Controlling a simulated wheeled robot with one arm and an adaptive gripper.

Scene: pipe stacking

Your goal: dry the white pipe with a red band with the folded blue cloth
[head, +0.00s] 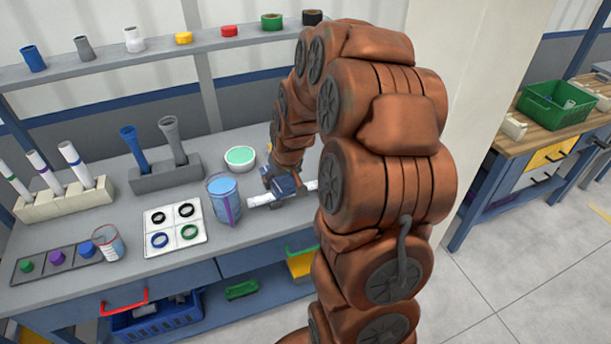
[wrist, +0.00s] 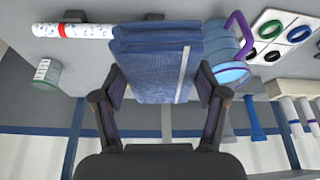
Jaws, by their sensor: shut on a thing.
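The white pipe with a red band (wrist: 88,31) lies level over the bench; its red band shows near its left end in the wrist view. In the head view a white end of it (head: 262,200) shows left of my gripper, and a short piece shows to the right. The folded blue cloth (wrist: 155,62), with a pale stripe, is between my gripper's fingers (wrist: 160,90), which are shut on it. The cloth covers part of the pipe in the wrist view; I cannot tell whether they touch. In the head view my gripper (head: 283,186) is over the pipe.
A blue-filled pitcher (head: 222,199) stands close left of the pipe. A green-topped jar (head: 240,156) stands behind. A ring tray (head: 175,226), a grey holder with two pipes (head: 166,178), a cream pipe rack (head: 64,201) and a beaker (head: 107,244) are further left.

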